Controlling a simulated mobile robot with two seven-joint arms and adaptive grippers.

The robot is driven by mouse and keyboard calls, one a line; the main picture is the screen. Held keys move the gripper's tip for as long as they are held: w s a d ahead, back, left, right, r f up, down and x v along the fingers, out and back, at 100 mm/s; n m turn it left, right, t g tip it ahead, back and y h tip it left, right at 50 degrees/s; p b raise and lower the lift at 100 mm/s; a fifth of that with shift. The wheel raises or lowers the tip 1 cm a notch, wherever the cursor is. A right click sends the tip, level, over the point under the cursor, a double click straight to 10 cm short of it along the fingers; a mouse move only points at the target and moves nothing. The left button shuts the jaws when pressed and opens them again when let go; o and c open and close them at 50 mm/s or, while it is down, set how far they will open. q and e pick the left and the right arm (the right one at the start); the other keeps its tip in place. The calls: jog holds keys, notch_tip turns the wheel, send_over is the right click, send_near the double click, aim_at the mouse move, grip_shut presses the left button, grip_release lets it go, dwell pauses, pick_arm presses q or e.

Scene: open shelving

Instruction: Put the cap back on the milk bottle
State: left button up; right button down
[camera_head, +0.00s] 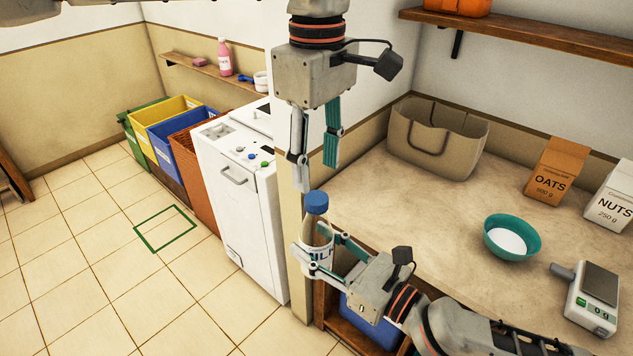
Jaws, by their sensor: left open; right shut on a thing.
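Part of the bottle's lower body is hidden by the right gripper's fingers.
The counter (420,220) carries a beige bag (436,138), an oats box (556,170), a nuts box (612,196), a teal bowl (512,237) and a scale (593,299). A white appliance (243,215) stands to the left. A blue crate (370,323) sits below the counter.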

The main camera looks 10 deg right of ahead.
pick_arm(q)
notch_tip(320, 180, up, 6)
jog(key=shift+r, duration=0.2)
dwell(0.6)
